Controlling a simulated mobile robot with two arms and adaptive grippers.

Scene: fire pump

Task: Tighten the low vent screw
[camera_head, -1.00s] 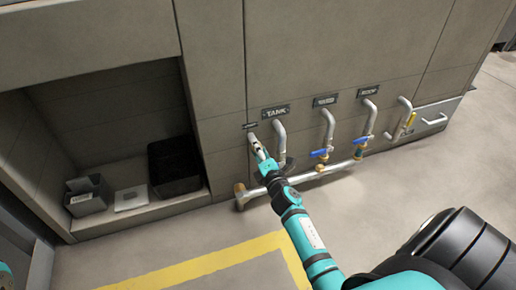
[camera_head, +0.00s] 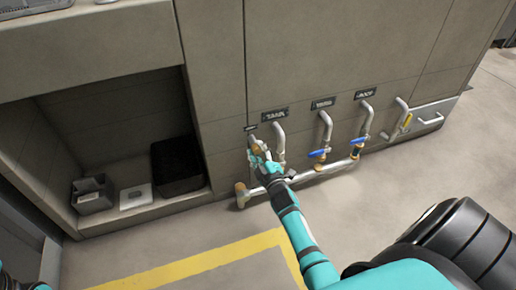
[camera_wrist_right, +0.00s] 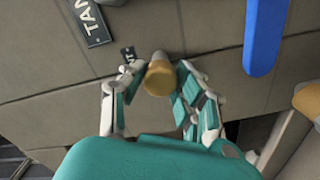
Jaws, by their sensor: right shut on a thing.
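In the head view my right gripper (camera_head: 259,153) is at the wall, just below the small label (camera_head: 251,128) and left of the TANK pipe. The fingers partly hide the screw there.
The TANK pipe (camera_head: 279,140) is close on the right. Further right are pipes with blue valve handles (camera_head: 318,153). A horizontal pipe (camera_head: 318,174) runs low along the wall. An alcove at left holds a black bin (camera_head: 177,166). The floor in front is clear.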

